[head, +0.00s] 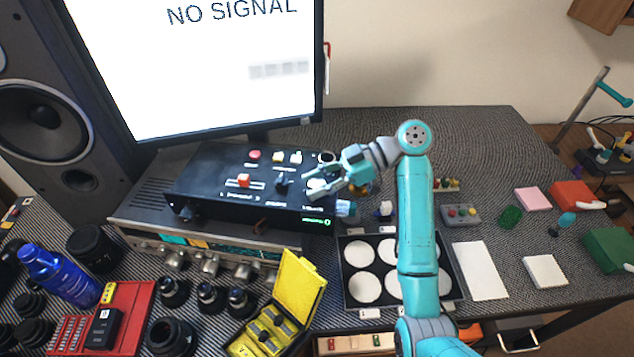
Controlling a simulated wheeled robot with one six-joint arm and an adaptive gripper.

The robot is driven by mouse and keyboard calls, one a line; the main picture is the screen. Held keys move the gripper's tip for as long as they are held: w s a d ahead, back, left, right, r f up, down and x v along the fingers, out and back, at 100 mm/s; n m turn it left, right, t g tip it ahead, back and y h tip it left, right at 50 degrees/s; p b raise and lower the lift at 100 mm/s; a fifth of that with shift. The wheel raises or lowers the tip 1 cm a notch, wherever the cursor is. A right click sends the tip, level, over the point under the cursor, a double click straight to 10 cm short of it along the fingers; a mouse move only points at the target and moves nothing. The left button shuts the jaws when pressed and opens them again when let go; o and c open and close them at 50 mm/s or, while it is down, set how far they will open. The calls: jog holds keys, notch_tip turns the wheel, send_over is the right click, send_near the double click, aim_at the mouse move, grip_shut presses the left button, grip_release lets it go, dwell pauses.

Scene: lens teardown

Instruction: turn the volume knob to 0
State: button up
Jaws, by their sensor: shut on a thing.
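My gripper (312,185) reaches in from the right over the right end of the black control box (215,197). Its two fingers are shut on a small knob, which I take to be the volume knob (317,184), with a pale face showing between them. The fingers hide most of the knob, and its pointer and scale markings are too small to read. A black knob or lever (282,180) stands just left of the fingers, apart from them.
A tray of white discs (348,300) lies in front, below my arm.

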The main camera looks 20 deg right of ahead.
aim_at(316, 183)
jog(key=shift+f, duration=0.1)
dwell(0.3)
jog(key=o, duration=1.2)
jog(key=shift+c, duration=0.2)
notch_tip(316, 183, up, 10)
jog(key=shift+r, duration=0.1)
